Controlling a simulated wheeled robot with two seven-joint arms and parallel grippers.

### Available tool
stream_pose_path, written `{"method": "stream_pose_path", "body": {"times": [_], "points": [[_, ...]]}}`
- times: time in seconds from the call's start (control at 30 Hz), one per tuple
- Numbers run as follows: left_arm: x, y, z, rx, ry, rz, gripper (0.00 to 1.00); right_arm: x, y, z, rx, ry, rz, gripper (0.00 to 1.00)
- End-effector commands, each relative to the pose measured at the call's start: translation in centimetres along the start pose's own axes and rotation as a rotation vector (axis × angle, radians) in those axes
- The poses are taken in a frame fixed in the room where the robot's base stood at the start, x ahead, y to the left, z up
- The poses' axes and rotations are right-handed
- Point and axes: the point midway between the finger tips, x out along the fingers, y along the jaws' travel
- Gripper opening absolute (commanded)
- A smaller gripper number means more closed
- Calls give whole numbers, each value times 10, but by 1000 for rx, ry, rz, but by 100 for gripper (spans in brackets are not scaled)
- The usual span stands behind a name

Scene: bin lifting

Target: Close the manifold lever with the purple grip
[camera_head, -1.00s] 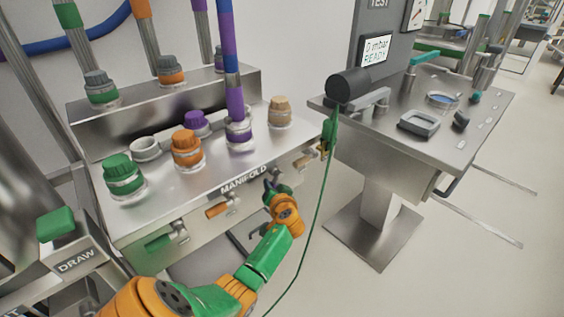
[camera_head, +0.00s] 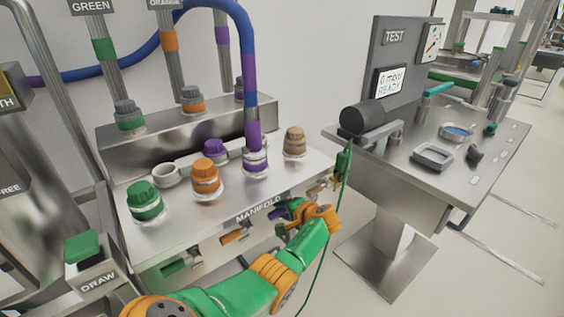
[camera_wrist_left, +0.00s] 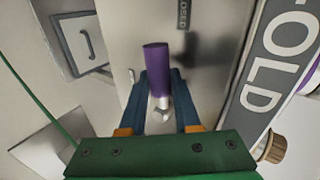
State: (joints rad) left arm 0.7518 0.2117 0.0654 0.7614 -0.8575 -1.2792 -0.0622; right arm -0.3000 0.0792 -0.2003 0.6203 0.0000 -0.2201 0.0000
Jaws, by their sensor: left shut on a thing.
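The manifold (camera_head: 205,225) is a steel block with capped ports on top and a row of levers on its front face. The lever with the purple grip (camera_wrist_left: 156,58) shows in the left wrist view, standing out from the front face between my blue fingers. My left gripper (camera_wrist_left: 162,95) is shut on this lever near the base of its grip. In the head view my left gripper (camera_head: 287,211) is at the front face, just right of the orange-grip lever (camera_head: 232,236), and mostly hides the purple one. My right gripper is not in view.
A green-grip lever (camera_head: 173,267) is further left on the front face. A test bench (camera_head: 450,175) with a black cylinder (camera_head: 362,116) stands to the right. A thin green cable (camera_head: 328,235) hangs close beside my left wrist. Open floor lies at the right.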

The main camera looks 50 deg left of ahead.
Motion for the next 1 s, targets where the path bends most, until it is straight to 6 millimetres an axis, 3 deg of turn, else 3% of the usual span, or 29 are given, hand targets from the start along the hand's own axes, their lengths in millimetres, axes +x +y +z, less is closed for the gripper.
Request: {"method": "stream_pose_path", "body": {"times": [0.77, 0.8, 0.83, 1.0], "points": [[-2, -5, 0, 75, -50, -4, 0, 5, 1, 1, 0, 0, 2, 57], [-2, -5, 0, 75, -50, -5, 39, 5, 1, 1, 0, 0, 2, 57], [-2, -5, 0, 75, -50, -4, 43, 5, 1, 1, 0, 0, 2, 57], [-2, -4, 0, 74, -50, -3, 43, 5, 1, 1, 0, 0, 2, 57]]}}
